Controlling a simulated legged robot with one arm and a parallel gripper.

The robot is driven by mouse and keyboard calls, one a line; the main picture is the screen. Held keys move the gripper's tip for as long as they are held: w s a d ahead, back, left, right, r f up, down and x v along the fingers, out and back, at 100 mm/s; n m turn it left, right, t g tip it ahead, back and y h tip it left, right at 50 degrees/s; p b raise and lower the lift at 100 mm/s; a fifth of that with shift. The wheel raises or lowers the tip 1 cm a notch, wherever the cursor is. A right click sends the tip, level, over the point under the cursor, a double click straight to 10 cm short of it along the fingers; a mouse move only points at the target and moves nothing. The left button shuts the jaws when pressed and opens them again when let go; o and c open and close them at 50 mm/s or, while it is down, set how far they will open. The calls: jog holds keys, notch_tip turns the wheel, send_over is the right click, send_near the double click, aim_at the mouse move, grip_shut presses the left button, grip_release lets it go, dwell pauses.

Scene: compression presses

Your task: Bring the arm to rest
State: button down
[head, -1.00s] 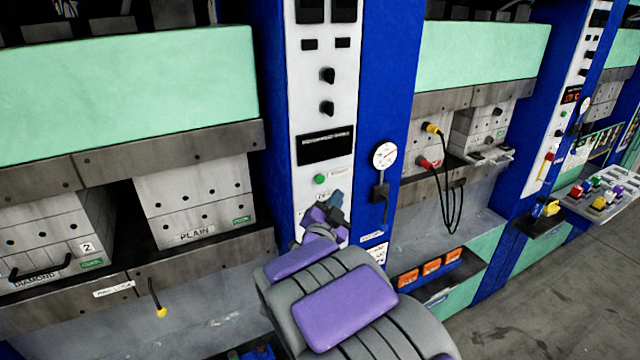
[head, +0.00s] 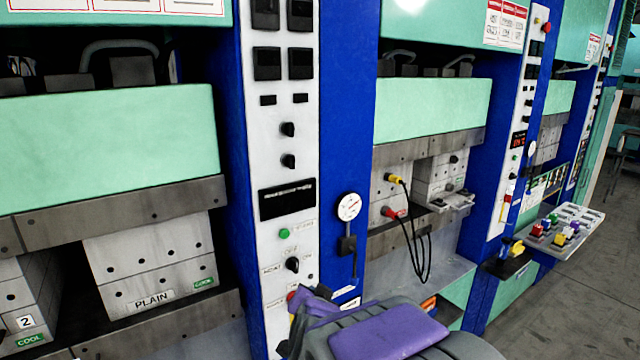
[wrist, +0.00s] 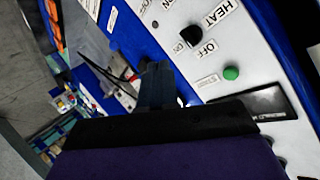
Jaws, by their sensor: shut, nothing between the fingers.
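My arm, purple and grey, comes up from the bottom of the head view. My gripper (head: 318,293) is at its far end, low in front of the white control panel (head: 284,130) on the blue column, largely hidden by my arm. In the wrist view my gripper (wrist: 156,84) shows as a narrow blue-grey shape with its fingers together and nothing held. Beyond it are the black heat knob (wrist: 189,37), by the HEAT and OFF labels, and a green button (wrist: 231,73). The gap between fingers and panel cannot be judged.
A press with a PLAIN block (head: 150,265) stands left of the panel. Right are a dial gauge (head: 348,206), black cables (head: 418,245) with yellow and red plugs, and a tray (head: 570,222) with coloured pieces. Grey floor (head: 560,310) lies open at right.

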jog(key=s+d+f+n+g+b, duration=0.1)
jog(key=s+d+f+g, duration=0.3)
jog(key=s, duration=1)
jog(key=s+d+f+n+g+b, duration=0.2)
jog(key=s+d+g, duration=0.4)
jog(key=s, duration=0.8)
jog(key=s+d+f+n+g+h+b, duration=0.1)
jog(key=s+d+f+g+b, duration=0.3)
jog(key=s, duration=1)
notch_tip(320, 180, down, 2)
jog(key=shift+s+d+f+n+g, duration=0.15)
jog(key=shift+s+d+n+g, duration=0.45)
jog(key=shift+d, duration=0.5)
jog(key=shift+w, duration=0.3)
